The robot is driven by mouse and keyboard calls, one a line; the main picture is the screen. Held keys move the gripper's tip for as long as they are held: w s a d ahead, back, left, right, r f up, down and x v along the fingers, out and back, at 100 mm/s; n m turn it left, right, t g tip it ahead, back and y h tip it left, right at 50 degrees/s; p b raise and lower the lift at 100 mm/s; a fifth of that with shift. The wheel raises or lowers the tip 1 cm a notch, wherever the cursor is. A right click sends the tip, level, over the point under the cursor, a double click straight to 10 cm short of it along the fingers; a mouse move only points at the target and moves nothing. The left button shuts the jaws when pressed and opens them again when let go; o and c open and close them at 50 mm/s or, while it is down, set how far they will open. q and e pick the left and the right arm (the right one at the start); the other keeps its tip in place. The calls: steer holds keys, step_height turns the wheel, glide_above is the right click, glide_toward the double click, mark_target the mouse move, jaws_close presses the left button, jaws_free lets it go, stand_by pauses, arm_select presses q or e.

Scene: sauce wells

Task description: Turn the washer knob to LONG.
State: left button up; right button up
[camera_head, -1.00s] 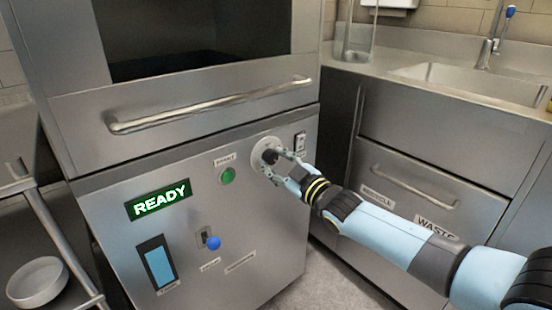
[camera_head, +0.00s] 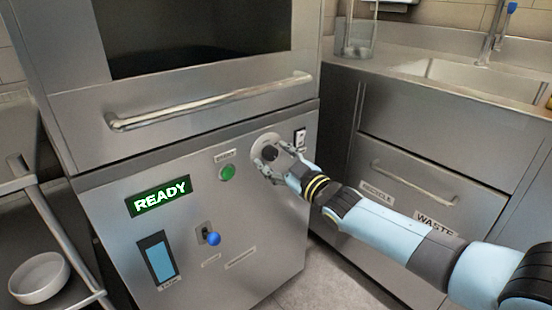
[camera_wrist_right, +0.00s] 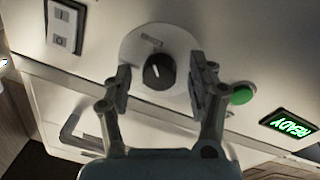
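The washer knob is a round black knob (camera_wrist_right: 159,71) with a pale pointer mark, on a light round plate (camera_wrist_right: 186,45) in the right wrist view. My right gripper (camera_wrist_right: 160,66) is open, with one finger on each side of the knob and a visible gap on both sides. In the head view the dark knob (camera_head: 269,151) shows at the tips of my right gripper (camera_head: 268,158). My left gripper is not in view.
A green button (camera_head: 228,173), a lit READY display (camera_head: 160,197), a blue-ended lever (camera_head: 213,239) and a rocker switch (camera_head: 300,138) share the panel. A long bar handle (camera_head: 210,102) juts out above. A sink counter (camera_head: 400,78) stands at the right.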

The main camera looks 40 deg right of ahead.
steer(key=s, duration=1.2)
steer(key=shift+d+f, duration=0.15)
steer(key=shift+d, duration=0.05)
